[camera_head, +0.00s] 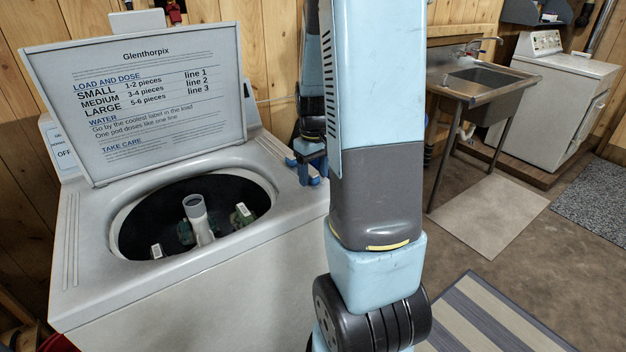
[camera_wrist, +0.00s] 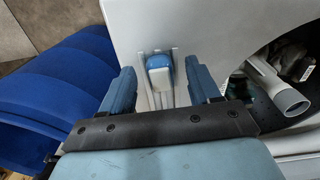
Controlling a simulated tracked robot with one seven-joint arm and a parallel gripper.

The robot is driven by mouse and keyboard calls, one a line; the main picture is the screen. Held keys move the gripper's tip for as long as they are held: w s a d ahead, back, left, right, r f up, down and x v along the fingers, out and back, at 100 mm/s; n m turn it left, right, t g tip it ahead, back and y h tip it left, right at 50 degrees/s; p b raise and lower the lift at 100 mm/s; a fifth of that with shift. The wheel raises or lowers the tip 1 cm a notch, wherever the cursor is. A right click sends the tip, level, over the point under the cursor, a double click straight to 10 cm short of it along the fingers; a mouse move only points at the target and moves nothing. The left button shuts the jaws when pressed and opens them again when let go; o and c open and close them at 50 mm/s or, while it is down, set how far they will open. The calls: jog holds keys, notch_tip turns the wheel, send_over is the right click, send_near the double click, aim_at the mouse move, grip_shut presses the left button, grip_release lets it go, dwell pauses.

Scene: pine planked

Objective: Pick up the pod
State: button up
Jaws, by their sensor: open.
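The pod (camera_wrist: 159,72), a small rounded block with a blue part and a white part, lies on the pale washer top, on its raised ridges, in the wrist view. My gripper (camera_wrist: 160,69) is open, its two blue fingers on either side of the pod with a visible gap on each side. Nothing is held. I cannot tell the height of the fingertips above the washer top. In the head view my gripper (camera_head: 305,170) is over the right side of the washer top, partly behind my arm. I cannot make out the pod there.
The washer (camera_head: 190,290) has its lid (camera_head: 140,172) raised, with printed instructions. Its open tub holds a pale central post (camera_head: 198,215) and several dark garments with white tags. A blue ribbed object (camera_wrist: 55,95) stands beside the washer. A sink (camera_head: 480,80) is at the back right.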

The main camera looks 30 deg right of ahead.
jog(key=shift+c, duration=0.2)
jog(key=c, duration=1.1)
